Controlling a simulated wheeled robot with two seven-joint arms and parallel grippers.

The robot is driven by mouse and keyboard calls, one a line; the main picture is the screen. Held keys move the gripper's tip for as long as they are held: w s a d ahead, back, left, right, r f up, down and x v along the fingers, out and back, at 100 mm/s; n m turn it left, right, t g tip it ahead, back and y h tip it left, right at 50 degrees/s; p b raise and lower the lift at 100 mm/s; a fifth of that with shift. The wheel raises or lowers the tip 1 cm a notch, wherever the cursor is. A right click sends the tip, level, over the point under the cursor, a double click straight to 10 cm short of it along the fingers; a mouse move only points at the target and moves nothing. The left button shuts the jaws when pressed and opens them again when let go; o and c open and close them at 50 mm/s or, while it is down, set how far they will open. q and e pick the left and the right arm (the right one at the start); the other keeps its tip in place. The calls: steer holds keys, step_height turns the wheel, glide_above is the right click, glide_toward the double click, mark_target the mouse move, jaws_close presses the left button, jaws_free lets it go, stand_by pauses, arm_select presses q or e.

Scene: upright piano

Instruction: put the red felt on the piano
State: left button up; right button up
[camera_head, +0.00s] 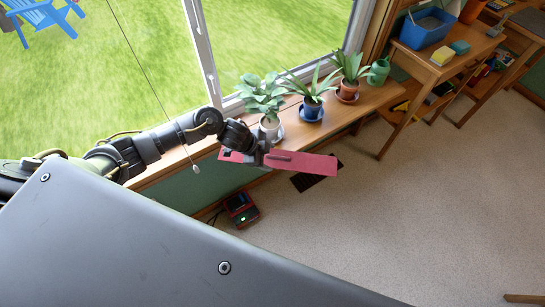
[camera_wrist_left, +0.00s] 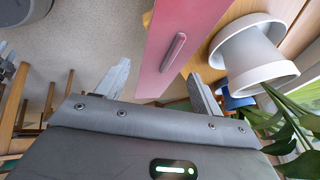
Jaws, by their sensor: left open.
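The red felt (camera_head: 312,164) shows as a long flat pinkish-red strip in the head view, beside the window ledge. My left gripper (camera_head: 264,158) is at its left part and hides some of it. In the left wrist view the felt (camera_wrist_left: 200,22) reaches down towards the space between my open fingers (camera_wrist_left: 157,88), with a raised pink bar on its face. The fingers stand apart on either side; I cannot tell whether either touches it. The piano is not recognisable in either view. My right gripper is not in view.
Potted plants stand on the wooden window ledge (camera_head: 372,103), including a white pot (camera_wrist_left: 262,55) close to my left gripper. A red-and-black device (camera_head: 241,207) is on the floor below. A wooden table (camera_head: 440,67) holds a blue bin (camera_head: 427,28). The carpet (camera_head: 400,220) is mostly clear.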

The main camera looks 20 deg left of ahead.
arm_select(q)
steer(key=p+v, duration=0.1)
steer(key=v, duration=0.7)
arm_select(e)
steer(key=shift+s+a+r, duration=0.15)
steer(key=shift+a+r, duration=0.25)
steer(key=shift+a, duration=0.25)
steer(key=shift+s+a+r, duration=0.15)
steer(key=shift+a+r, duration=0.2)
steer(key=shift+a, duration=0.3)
